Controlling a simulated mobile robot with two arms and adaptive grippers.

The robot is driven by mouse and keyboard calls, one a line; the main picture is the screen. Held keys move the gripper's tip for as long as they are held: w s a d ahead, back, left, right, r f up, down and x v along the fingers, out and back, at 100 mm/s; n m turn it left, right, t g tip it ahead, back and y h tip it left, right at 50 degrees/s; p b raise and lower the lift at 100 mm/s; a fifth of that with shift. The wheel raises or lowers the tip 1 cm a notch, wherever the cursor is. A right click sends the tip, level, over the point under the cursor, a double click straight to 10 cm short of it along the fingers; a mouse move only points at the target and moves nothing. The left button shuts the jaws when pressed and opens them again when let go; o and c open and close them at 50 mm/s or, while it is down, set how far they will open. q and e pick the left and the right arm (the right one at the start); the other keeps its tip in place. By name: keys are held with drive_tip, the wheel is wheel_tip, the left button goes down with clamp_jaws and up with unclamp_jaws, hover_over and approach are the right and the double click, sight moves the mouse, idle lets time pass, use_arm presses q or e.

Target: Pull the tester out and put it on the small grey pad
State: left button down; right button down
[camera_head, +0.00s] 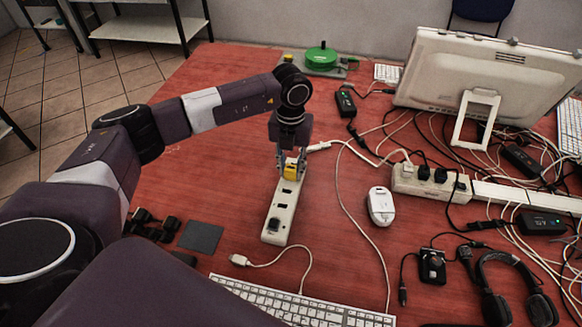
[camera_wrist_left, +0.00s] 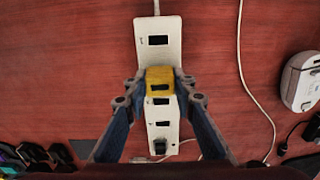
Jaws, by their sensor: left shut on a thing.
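The yellow tester (camera_head: 291,170) is on the white power strip (camera_head: 280,213), near the strip's far part. It also shows in the left wrist view (camera_wrist_left: 160,76), over the row of sockets. I cannot tell how deep it sits in its socket. My left gripper (camera_wrist_left: 160,84) points down and is shut on the tester, one finger on each side. The small grey pad (camera_head: 201,236) lies flat and bare on the red table, left of the strip's near end. My right gripper is not in view.
Black adapters (camera_head: 152,224) lie left of the pad. A white keyboard (camera_head: 300,305) is at the near edge. A white mouse (camera_head: 380,205) and a loose white cable lie right of the strip. Tangled cables and a second power strip (camera_head: 430,183) fill the right side.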

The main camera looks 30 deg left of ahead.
sight(291, 167)
use_arm(q)
drive_tip(key=shift+r, duration=0.2)
idle(0.3)
drive_tip(key=shift+r+p, duration=1.05)
drive_tip(key=shift+r, duration=0.35)
drive_tip(key=c, duration=2.2)
unclamp_jaws()
clamp_jaws()
